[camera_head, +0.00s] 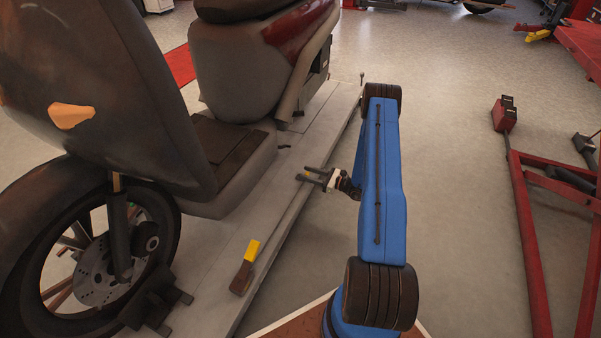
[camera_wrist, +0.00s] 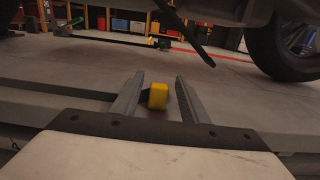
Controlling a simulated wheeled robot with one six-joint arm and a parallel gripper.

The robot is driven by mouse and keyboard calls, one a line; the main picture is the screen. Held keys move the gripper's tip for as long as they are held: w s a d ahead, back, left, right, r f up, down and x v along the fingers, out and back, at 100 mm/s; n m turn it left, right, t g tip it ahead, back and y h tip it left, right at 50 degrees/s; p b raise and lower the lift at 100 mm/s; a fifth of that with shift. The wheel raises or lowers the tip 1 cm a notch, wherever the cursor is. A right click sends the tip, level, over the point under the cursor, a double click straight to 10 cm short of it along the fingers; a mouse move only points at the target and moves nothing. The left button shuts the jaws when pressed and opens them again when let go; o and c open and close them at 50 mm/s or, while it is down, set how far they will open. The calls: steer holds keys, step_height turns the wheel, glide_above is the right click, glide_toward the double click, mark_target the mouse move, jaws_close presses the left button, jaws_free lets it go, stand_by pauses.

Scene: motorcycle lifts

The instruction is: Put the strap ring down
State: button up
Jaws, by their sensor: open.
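A small yellow piece, the only thing at my jaws that could be the strap ring, shows in the wrist view (camera_wrist: 158,96) between the two fingers. It also shows in the head view as a tiny yellow spot (camera_head: 307,176). My gripper (camera_head: 304,173) is open, low over the grey lift deck (camera_head: 290,205), its fingers pointing left toward the scooter. In the wrist view the open fingers (camera_wrist: 159,80) stand on both sides of the yellow piece, with a gap on the right. A ring shape cannot be made out, nor whether it touches the deck.
The scooter (camera_head: 240,65) stands on the deck left of my gripper. A yellow-and-brown tool (camera_head: 245,266) lies on the deck nearer the camera. A red lift frame (camera_head: 530,250) stands at the right.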

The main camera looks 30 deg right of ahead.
steer(key=v, duration=0.6)
steer(key=a+r+n+g+y, duration=0.2)
steer(key=a+r+n+g, duration=0.3)
steer(key=r, duration=0.5)
steer(key=a+r+n+g+y, duration=0.1)
steer(key=a+r+n+g, duration=0.15)
steer(key=a+r, duration=0.55)
steer(key=s+a+r+n+g+h, duration=0.1)
steer(key=s+a+r+n+g, duration=0.3)
steer(key=r, duration=0.4)
steer(key=s+a+r+n+g+h, duration=0.1)
steer(key=s+a+r+n, duration=0.4)
steer(key=r, duration=0.4)
steer(key=s+a+r+n+g+h, duration=0.1)
steer(key=s+a+r+n+h, duration=0.3)
steer(key=s, duration=0.4)
steer(key=s+a+r+n+g+h, duration=0.1)
steer(key=s+a+r+n+h, duration=0.15)
steer(key=s+r, duration=0.5)
steer(key=s+d+r+n+t+h, duration=0.1)
steer(key=s+r+n+t+h, duration=0.1)
steer(key=s, duration=0.6)
steer(key=s+r+n+t+h, duration=0.3)
steer(key=s, duration=0.6)
steer(key=shift+s+d+r, duration=0.2)
steer(key=shift+d+r, duration=0.05)
steer(key=shift+d, duration=0.15)
steer(key=shift+h, duration=0.25)
steer(key=shift+c, duration=1.1)
